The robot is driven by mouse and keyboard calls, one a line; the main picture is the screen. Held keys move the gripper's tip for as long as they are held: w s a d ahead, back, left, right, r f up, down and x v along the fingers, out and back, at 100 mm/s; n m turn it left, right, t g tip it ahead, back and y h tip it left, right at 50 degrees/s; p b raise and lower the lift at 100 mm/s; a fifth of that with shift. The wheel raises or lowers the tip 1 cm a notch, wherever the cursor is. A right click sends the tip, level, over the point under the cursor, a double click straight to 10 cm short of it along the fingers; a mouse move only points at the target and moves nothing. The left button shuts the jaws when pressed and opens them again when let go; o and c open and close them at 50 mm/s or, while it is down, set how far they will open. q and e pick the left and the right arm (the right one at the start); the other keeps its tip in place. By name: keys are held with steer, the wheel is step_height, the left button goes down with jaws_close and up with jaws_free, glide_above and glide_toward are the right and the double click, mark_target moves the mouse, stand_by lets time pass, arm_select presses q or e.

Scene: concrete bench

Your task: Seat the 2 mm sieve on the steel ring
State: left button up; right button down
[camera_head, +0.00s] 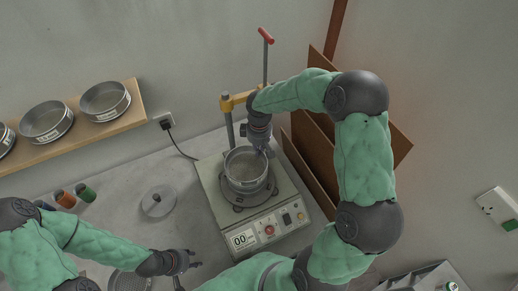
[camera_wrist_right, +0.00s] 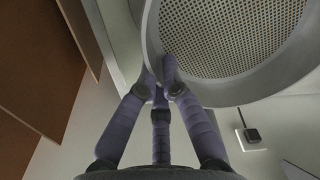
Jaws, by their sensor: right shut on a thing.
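A round steel sieve (camera_head: 246,165) is held over the shaker's round platform in the head view. My right gripper (camera_head: 262,148) comes from above and behind and is shut on its far-right rim. In the right wrist view, my right gripper's fingers (camera_wrist_right: 163,75) pinch the rim, and the perforated mesh of the sieve (camera_wrist_right: 230,30) fills the upper right. Below the sieve a round steel piece (camera_head: 240,198), perhaps the ring, partly shows. I cannot tell whether they touch. The size mark is unreadable. My left gripper (camera_head: 188,262) is empty, with its fingers spread, above the bench at the lower middle.
The shaker (camera_head: 210,178) has a control panel in front and a post with a yellow clamp (camera_head: 238,100) behind. Three more sieves (camera_head: 46,122) stand on a wooden shelf (camera_head: 75,140). A grey disc (camera_head: 158,201) lies on the bench. Brown boards (camera_head: 310,165) stand close to the right.

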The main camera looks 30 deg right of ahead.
steer(key=shift+f+b, duration=0.3)
steer(key=shift+f, duration=0.2)
stand_by(0.4)
steer(key=c, duration=1.3)
jaws_free()
step_height(320, 180, up, 12)
steer(key=shift+d, duration=0.1)
